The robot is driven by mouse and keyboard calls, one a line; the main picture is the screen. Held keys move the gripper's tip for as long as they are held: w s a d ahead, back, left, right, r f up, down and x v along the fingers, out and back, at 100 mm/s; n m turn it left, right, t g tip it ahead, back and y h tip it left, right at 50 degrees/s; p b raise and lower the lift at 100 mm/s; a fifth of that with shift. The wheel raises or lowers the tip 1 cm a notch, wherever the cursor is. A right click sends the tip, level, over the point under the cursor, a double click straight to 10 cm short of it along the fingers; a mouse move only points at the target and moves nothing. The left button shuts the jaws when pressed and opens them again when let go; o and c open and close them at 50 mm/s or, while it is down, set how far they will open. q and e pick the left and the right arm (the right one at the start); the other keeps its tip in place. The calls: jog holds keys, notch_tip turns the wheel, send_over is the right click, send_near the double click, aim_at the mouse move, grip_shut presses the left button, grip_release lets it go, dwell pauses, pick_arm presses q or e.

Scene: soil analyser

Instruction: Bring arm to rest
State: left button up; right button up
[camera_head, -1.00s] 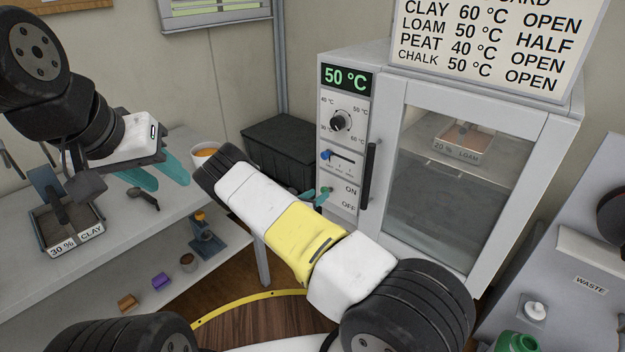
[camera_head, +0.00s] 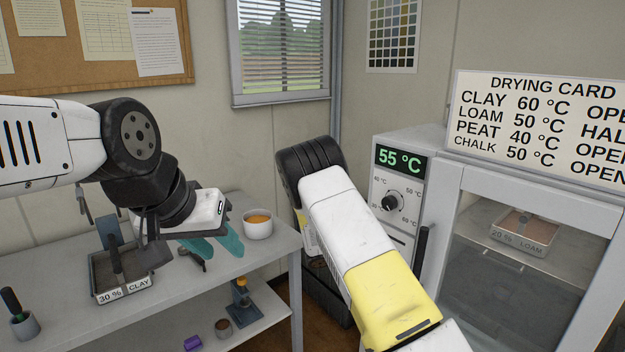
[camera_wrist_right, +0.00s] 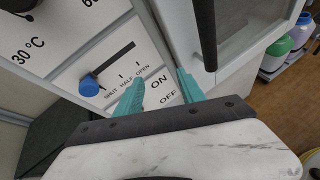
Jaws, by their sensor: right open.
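My left gripper (camera_head: 215,243) is open and empty, its teal fingers spread above the bench near the white bowl. My right arm crosses the middle of the head view, its white and yellow links in front of the oven; its gripper is hidden there. In the right wrist view my right gripper (camera_wrist_right: 160,90) is open and empty, its teal fingers pointing towards the oven panel beside the ON/OFF marks. The blue vent slider (camera_wrist_right: 88,86) sits at the SHUT end. The drying oven (camera_head: 440,150) reads 55 °C on its display (camera_head: 401,160), and its door is shut.
The bench (camera_head: 265,262) carries a clay tray (camera_head: 125,290) and a white bowl (camera_head: 258,228). Small items stand on the lower shelf. The loam tray (camera_head: 525,232) is inside the oven. The oven's black handle (camera_wrist_right: 206,35) is close to my right fingers.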

jog(key=s+a+r+m+y, duration=0.3)
jog(key=s+r+m, duration=0.3)
jog(key=s+r, duration=0.4)
jog(key=s+a+r+m+t+y, duration=0.1)
jog(key=s+a+r+m+y, duration=0.1)
jog(key=s+r+m+y, duration=0.4)
jog(key=s+a+r+m+y, duration=0.3)
jog(key=s+r+m+y, duration=0.2)
jog(key=s+r, duration=0.9)
jog(key=s+m, duration=0.2)
jog(key=s, duration=0.2)
jog(key=shift+a, duration=0.35)
